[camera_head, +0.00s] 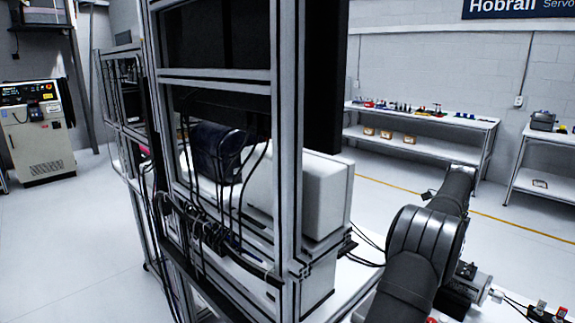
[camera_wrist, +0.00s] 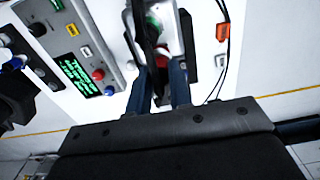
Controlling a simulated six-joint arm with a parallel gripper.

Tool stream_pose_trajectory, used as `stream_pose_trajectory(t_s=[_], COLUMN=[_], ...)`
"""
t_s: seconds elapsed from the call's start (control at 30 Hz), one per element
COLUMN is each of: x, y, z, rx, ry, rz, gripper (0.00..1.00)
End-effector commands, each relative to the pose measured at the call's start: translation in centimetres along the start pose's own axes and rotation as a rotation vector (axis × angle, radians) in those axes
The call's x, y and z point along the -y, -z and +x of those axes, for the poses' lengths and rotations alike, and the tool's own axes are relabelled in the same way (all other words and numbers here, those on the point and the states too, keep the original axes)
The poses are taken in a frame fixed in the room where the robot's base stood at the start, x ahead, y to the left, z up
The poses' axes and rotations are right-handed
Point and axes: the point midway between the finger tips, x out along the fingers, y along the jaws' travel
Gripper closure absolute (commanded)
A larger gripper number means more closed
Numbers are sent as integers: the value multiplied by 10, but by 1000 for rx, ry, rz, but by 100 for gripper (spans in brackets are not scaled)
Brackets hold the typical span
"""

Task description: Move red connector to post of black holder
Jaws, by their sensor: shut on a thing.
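In the wrist view, my gripper (camera_wrist: 163,72) has two dark blue fingers pointing up the picture. It is shut on the red connector (camera_wrist: 161,60), of which only a small red part shows between the fingers. A dark cable or strip runs up from there, across a pale metal part with a green piece on it. The black holder and its post cannot be made out for sure; dark parts near the fingers are blurred. In the head view my arm fills the lower right, and my gripper does not clearly show.
A pale panel (camera_wrist: 75,40) with a green-lettered screen (camera_wrist: 78,75), a red knob (camera_wrist: 98,74) and a blue knob (camera_wrist: 109,90) lies left of the fingers. An orange-red piece (camera_wrist: 222,31) and black cables lie right. A metal frame rack (camera_head: 287,150) stands left of my arm.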

Motion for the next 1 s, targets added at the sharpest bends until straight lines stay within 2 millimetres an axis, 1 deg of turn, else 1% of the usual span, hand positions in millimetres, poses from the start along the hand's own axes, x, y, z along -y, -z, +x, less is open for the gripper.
stream_pose_trajectory(t_s=[1.0], x=[0], y=[0], z=[-50], rx=[0], ry=[1], rz=[0], gripper=[100])
